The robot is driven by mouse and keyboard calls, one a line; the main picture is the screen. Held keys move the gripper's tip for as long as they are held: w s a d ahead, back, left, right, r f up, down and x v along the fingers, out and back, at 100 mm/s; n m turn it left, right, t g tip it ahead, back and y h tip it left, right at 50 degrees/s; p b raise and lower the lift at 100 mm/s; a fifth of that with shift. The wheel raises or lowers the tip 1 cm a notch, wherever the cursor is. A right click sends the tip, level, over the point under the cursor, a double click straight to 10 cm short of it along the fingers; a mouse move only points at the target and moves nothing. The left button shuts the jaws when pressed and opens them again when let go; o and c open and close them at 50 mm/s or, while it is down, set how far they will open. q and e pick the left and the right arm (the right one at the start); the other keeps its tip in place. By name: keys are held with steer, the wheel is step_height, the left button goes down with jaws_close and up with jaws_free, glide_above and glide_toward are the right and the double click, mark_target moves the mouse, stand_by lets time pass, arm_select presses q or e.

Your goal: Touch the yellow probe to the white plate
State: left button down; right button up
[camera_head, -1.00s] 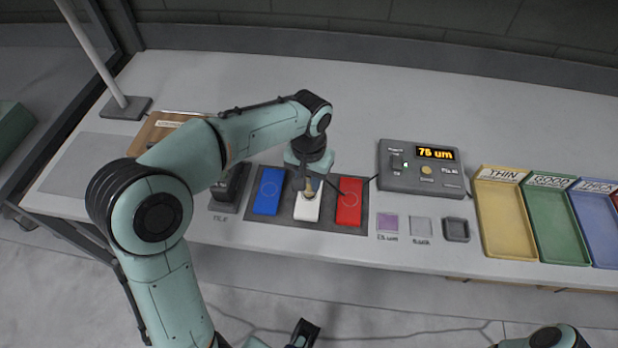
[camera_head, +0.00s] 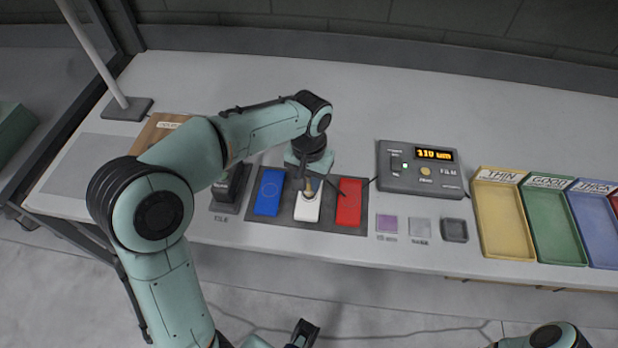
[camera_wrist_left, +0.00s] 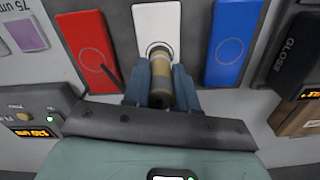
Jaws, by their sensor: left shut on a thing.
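My left gripper (camera_head: 309,178) is shut on the probe, low over the white plate (camera_head: 306,210). The probe (camera_wrist_left: 160,78) shows in the left wrist view as a brass-yellow cylinder with dark bands, between the blue-grey fingers. Its far end is at the ring mark on the white plate (camera_wrist_left: 158,22) and seems to meet it; the exact contact is hidden. The plate lies between the blue plate (camera_head: 268,192) and the red plate (camera_head: 348,203) on a dark mat (camera_head: 327,228).
The grey gauge (camera_head: 420,180) stands right of the plates; its display appears to read 110 um. A cable runs from it toward the probe. Small squares lie in front of it. Yellow (camera_head: 503,220), green and blue trays stand at the right. A dark gloss meter (camera_head: 231,190) stands left.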

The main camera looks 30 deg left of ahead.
arm_select(q)
steer(key=shift+w+r+p, duration=0.1)
steer(key=shift+r+p, duration=2.1)
steer(key=shift+r, duration=1)
arm_select(e)
steer(key=r, duration=0.1)
steer(key=w+r, duration=0.1)
steer(key=r, duration=0.1)
steer(key=w+r, duration=0.1)
steer(key=r, duration=0.1)
steer(key=shift+w+r, duration=0.1)
steer(key=shift+w, duration=0.05)
